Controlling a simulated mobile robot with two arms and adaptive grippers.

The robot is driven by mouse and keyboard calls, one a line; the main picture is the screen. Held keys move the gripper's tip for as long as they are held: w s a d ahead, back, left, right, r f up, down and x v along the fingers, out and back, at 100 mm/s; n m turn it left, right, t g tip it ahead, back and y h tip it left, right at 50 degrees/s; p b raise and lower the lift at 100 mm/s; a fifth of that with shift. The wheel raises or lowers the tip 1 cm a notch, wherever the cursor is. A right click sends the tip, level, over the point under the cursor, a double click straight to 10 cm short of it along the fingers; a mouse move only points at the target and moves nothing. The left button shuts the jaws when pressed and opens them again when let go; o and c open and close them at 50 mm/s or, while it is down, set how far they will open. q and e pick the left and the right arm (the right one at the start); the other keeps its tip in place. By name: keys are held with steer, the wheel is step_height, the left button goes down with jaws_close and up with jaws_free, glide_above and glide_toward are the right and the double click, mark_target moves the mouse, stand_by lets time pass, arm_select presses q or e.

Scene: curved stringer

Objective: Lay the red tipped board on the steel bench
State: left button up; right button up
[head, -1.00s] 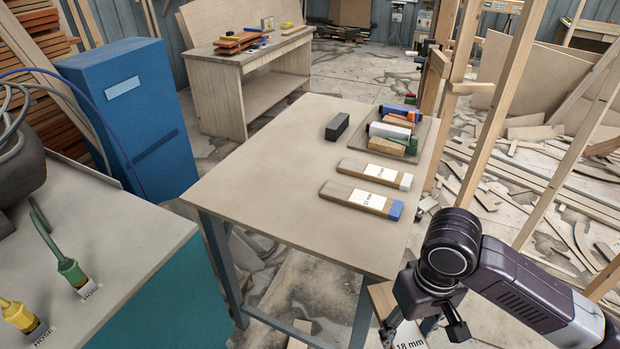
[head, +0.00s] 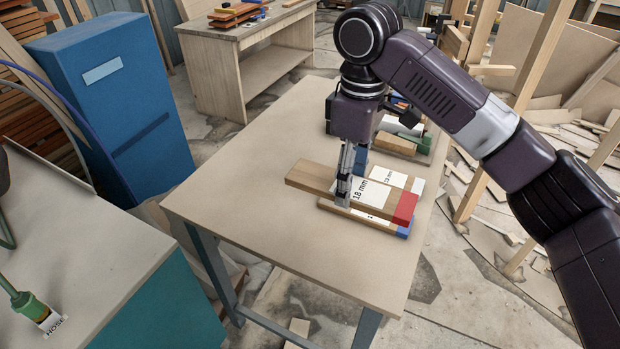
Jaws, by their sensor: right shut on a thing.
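The red tipped board (head: 312,178) is a wooden board with an "18 mm" label and a red right end. My right gripper (head: 346,190) is shut on it near its middle, from above. The board is over the front of the steel bench (head: 240,190), which has a beige top and blue-grey legs. It overlaps the blue-tipped board (head: 405,231) in the picture; I cannot tell whether they touch. The white-tipped board (head: 418,186) lies just behind, partly hidden. My left gripper is not in view.
A tray of coloured blocks (head: 410,128) at the back right of the bench is partly hidden by my right arm. The bench top is clear on the left and front. A blue cabinet (head: 110,110) stands left, a wooden workbench (head: 275,55) behind, and upright studs (head: 530,70) right.

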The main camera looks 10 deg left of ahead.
steer(key=shift+w+f, duration=0.25)
steer(key=shift+s+f, duration=0.25)
steer(key=shift+f, duration=0.3)
step_height(320, 180, down, 4)
steer(key=s+p, duration=0.1)
steer(key=p, duration=0.2)
glide_above(342, 254)
step_height(342, 254, down, 8)
steer(key=shift+r, duration=0.1)
steer(key=shift+f, duration=1.2)
step_height(342, 254, down, 3)
steer(key=shift+r, duration=0.2)
steer(key=shift+f+p, duration=0.3)
steer(key=shift+f, duration=0.1)
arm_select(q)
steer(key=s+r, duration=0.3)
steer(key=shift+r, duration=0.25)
arm_select(e)
steer(key=shift+f, duration=0.15)
